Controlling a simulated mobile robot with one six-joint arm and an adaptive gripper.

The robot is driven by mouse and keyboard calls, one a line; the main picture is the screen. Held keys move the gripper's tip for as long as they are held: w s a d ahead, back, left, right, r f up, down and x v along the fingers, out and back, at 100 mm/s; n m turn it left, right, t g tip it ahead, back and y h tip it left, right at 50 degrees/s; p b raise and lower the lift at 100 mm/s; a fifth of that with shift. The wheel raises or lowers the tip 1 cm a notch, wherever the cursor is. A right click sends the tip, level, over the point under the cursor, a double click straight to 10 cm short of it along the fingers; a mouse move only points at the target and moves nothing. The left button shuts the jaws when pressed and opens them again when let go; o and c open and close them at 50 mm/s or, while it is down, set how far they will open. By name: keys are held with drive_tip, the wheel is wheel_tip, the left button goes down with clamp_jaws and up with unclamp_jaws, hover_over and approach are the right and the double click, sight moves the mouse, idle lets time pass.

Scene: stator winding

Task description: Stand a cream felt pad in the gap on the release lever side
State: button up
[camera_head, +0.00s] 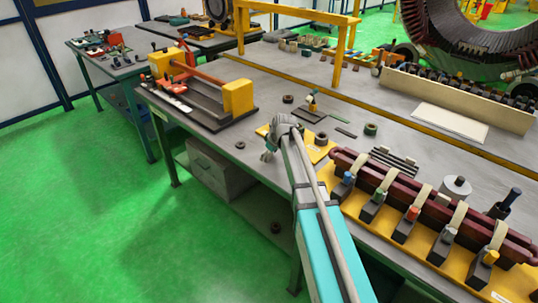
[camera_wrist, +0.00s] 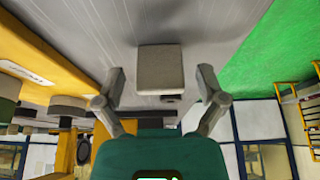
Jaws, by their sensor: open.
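My gripper (camera_wrist: 162,82) is open in the wrist view. A pale grey-beige square block (camera_wrist: 160,70) shows between and just beyond its fingertips, with a gap to each finger; it may be the felt pad. I cannot tell whether it touches the grey bench top. In the camera_head view my gripper (camera_head: 269,143) is over the bench's near edge, and the block cannot be made out there. A yellow-based fixture (camera_head: 462,262) at right carries dark red bars with cream straps and several clamps with coloured tips. I cannot identify the release lever or its gap.
A yellow plate (camera_head: 320,148) lies beside my gripper. An orange-and-yellow jig (camera_head: 238,98) stands at the bench's left end. Dark flat pieces (camera_head: 308,116) and small rings (camera_head: 371,129) lie on the grey bench (camera_head: 265,115). A white sheet (camera_head: 450,122) lies farther back.

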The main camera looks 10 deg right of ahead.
drive_tip(key=p+v, duration=1)
drive_tip(key=v, duration=0.1)
drive_tip(key=shift+r, duration=0.25)
drive_tip(key=shift+s, duration=0.15)
idle(0.7)
drive_tip(key=s+a+m+g+h, duration=0.1)
drive_tip(key=s+m+g, duration=0.1)
drive_tip(key=s, duration=1)
drive_tip(key=s+a+f+m+g+h, duration=0.1)
drive_tip(key=s+m, duration=0.4)
drive_tip(key=s, duration=0.8)
drive_tip(key=shift+a+f+g+h, duration=0.2)
drive_tip(key=shift+g+h, duration=0.2)
drive_tip(key=shift+s, duration=0.15)
drive_tip(key=c, duration=0.4)
drive_tip(key=shift+c, duration=0.3)
drive_tip(key=shift+a, duration=0.15)
